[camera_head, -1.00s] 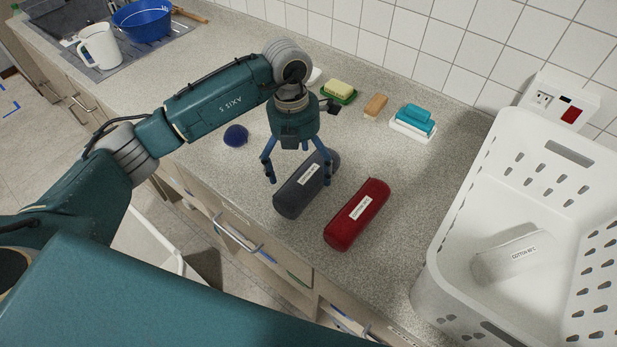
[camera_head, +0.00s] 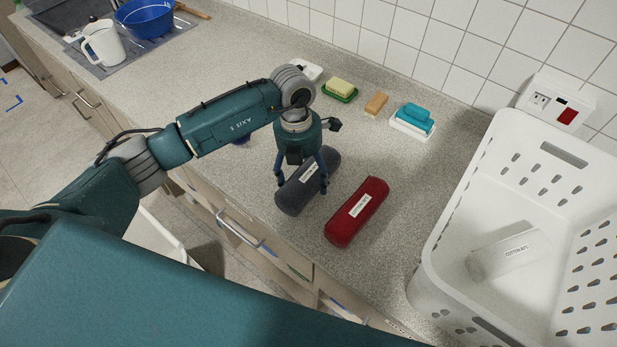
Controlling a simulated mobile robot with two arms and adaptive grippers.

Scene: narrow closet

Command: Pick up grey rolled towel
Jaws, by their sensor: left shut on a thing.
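The grey rolled towel (camera_head: 295,196) lies on the speckled counter, dark grey with a white label. My left gripper (camera_head: 301,187) comes down over it from above, with its fingers on either side of the roll. It is shut on the grey towel, which still appears to rest on the counter. The gripper hides part of the towel's upper middle. My right gripper is not in view.
A red rolled towel (camera_head: 357,213) lies close to the right of the grey one. A white basket (camera_head: 432,262) at the right holds a white rolled towel (camera_head: 509,251). Soap dishes (camera_head: 411,123) and a tan bar (camera_head: 376,104) stand behind, near the tiled wall.

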